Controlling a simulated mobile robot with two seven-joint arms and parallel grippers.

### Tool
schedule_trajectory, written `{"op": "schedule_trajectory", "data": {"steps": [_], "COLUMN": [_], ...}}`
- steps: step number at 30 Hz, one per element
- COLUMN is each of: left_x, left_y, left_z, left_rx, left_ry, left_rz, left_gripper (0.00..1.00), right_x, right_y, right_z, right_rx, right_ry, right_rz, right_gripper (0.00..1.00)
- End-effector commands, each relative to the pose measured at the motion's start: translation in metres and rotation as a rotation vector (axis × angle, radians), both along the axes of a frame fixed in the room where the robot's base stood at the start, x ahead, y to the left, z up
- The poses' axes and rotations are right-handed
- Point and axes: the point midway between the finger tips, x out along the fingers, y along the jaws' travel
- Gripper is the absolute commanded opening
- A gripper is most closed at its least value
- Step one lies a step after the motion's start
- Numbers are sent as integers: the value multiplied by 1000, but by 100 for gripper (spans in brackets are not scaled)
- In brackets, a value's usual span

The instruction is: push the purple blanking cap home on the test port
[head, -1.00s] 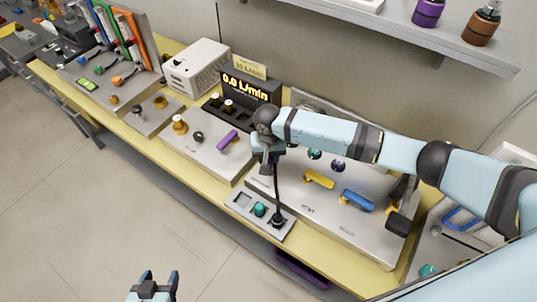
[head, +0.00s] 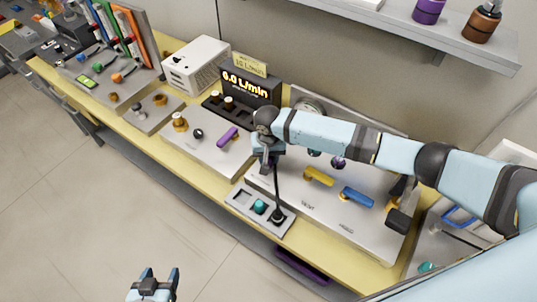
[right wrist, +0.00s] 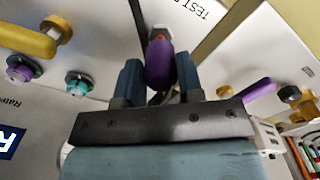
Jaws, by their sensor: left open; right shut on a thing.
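The purple blanking cap (right wrist: 160,66) sits between the fingers of my right gripper (right wrist: 160,82) in the right wrist view. The gripper is shut on it. Just beyond the cap's far end is a small reddish and pale fitting (right wrist: 157,35), beside lettering that starts with "TEST". I cannot tell whether the cap is seated on it or how deep. In the head view my right gripper (head: 267,160) points down at the left edge of the large panel, and the arm hides the cap. My left gripper (head: 159,277) is open and empty over the floor, away from the bench.
A purple handle (head: 228,137) lies on the panel to the left. A yellow lever (head: 319,176) and a blue lever (head: 357,197) are on the large panel. A small tray (head: 240,207) holds a teal knob (head: 259,207). A thin black stalk stands close to the right gripper.

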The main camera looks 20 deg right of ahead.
Motion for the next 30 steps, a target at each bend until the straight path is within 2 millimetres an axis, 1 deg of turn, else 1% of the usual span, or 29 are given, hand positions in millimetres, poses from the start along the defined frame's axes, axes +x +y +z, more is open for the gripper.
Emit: {"op": "schedule_trajectory", "data": {"steps": [26, 27, 29, 30], "left_x": [0, 0, 0, 0], "left_y": [0, 0, 0, 0], "left_z": [-3, -2, -2, -2], "left_rx": [0, 0, 0, 0], "left_ry": [-1, -1, -1, -1], "left_rz": [0, 0, 0, 0], "left_gripper": [62, 62, 62, 62], "right_x": [-1, 0, 0, 0], "right_y": [0, 0, 0, 0], "right_z": [-23, -23, -23, -23], "right_rx": [0, 0, 0, 0], "right_ry": [2, 1, 1, 1], "right_rz": [0, 0, 0, 0], "right_gripper": [11, 39, 53, 62]}}
